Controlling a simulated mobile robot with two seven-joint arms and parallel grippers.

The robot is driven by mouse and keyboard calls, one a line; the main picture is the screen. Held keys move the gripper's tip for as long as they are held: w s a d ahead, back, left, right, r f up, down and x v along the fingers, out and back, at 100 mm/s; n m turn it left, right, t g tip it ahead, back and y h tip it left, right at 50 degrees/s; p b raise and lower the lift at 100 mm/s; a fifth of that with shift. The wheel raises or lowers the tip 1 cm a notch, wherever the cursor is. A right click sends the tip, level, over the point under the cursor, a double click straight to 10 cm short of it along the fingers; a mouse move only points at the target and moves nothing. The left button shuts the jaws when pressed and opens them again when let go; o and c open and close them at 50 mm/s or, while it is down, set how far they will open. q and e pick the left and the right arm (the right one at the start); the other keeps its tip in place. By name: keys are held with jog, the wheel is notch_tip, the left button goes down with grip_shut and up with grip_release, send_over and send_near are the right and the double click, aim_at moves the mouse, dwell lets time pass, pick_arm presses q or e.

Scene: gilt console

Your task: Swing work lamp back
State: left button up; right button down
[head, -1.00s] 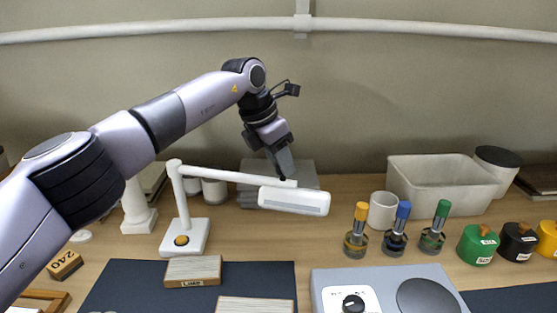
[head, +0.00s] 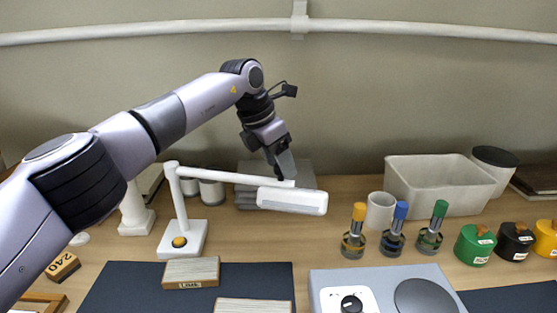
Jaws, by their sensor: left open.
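The white work lamp (head: 232,177) stands on the wooden table at the left of centre. Its square base (head: 183,239) has a yellow button, and its arm reaches right to a white lamp head (head: 292,201). My left gripper (head: 285,177) is open, pointing down at the far end of the lamp arm, just above the lamp head. The fingertips are close to the lamp; I cannot tell whether they touch it. My right gripper is not in view.
Dark mats (head: 120,287) and wooden blocks (head: 191,272) lie in front of the lamp. Bottles with yellow, blue and green tops (head: 396,230) stand to the right, before a white bin (head: 440,185). A grey box (head: 247,198) stands behind the lamp arm.

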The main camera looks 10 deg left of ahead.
pick_arm(q)
jog(key=b+v, duration=0.1)
jog(key=v, duration=0.6)
jog(key=shift+c, duration=0.3)
